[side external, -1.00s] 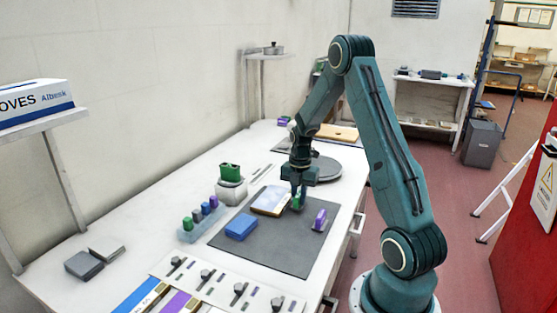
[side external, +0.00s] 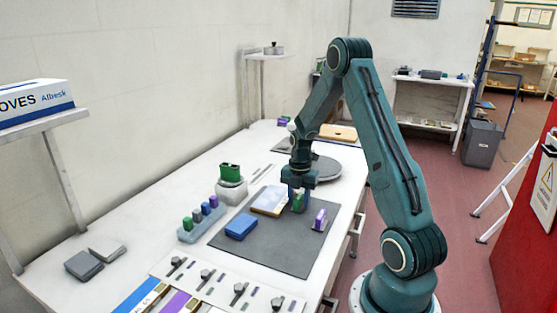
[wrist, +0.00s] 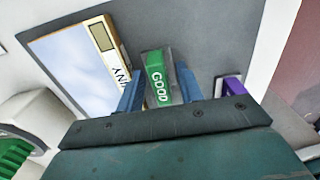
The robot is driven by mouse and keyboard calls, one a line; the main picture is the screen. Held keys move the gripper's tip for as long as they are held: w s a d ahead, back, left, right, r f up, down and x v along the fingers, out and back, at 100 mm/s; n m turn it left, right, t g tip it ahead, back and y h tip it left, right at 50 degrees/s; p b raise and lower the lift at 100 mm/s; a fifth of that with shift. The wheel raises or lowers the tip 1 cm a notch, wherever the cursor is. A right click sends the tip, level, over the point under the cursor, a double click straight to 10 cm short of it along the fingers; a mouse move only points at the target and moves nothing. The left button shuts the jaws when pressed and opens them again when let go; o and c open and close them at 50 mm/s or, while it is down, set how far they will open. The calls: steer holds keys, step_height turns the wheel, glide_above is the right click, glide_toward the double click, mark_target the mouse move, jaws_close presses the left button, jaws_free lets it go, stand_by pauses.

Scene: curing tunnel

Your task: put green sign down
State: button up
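The green sign (wrist: 157,79), a small block with a green face reading "GOOD", stands upright on the dark grey mat (side external: 275,248). In the side view the sign (side external: 298,202) shows between my fingers, beside the framed panel (side external: 270,199). My gripper (wrist: 160,88) points down over it, with one blue finger on each side of the sign. The fingers look spread and open; any small gap to the sign is hard to judge. The sign's lower part is partly hidden by the gripper.
A purple sign (side external: 320,219) stands on the mat close right of my gripper. A blue block (side external: 240,227) lies at the mat's left. The mat's front is clear.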

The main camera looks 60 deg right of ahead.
mark_target(298, 197)
steer(key=shift+r, duration=0.15)
step_height(298, 197, up, 12)
stand_by(0.6)
stand_by(0.5)
steer(key=s+a+r+m+t+h, duration=0.1)
steer(key=a+r+m, duration=0.4)
steer(key=a, duration=0.4)
steer(key=s+a+r+m+t, duration=0.25)
steer(key=a+r, duration=0.35)
steer(key=a, duration=0.3)
steer(key=s+a+r+m+t+y, duration=0.1)
steer(key=s+a+m+t, duration=0.1)
steer(key=s+a+m, duration=0.8)
steer(key=shift+s+a+r+m, duration=0.25)
steer(key=shift+a+r+m, duration=0.15)
steer(key=shift+a, duration=0.45)
